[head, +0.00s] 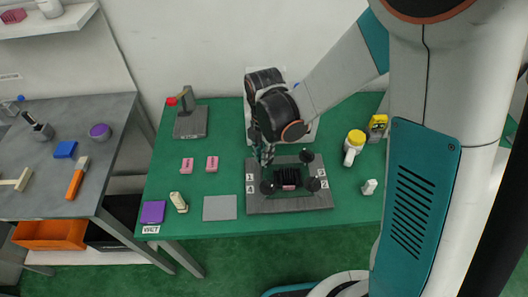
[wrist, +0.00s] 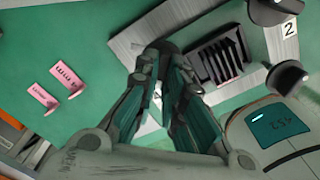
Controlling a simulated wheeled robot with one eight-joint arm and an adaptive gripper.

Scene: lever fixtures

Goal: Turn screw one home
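The grey fixture plate (head: 290,206) lies on the green table with number labels at its left and right edges. Label 1 (head: 249,177) is at its upper left. Dark round screw knobs stand at the upper right (head: 307,156), lower left (head: 267,187) and lower right (head: 313,184). My gripper (head: 266,160) points down at the plate's upper left corner, by label 1, and hides what is there. In the wrist view its fingers (wrist: 165,62) come close together at a dark round knob (wrist: 165,46). I cannot tell whether they grip it.
A black finned block (head: 288,178) sits mid-plate. Pink blocks (head: 187,165), a grey pad (head: 220,208) and a red-tipped lever fixture (head: 190,122) are to the left. A yellow-topped bottle (head: 354,145) and a small white item (head: 369,187) are to the right.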

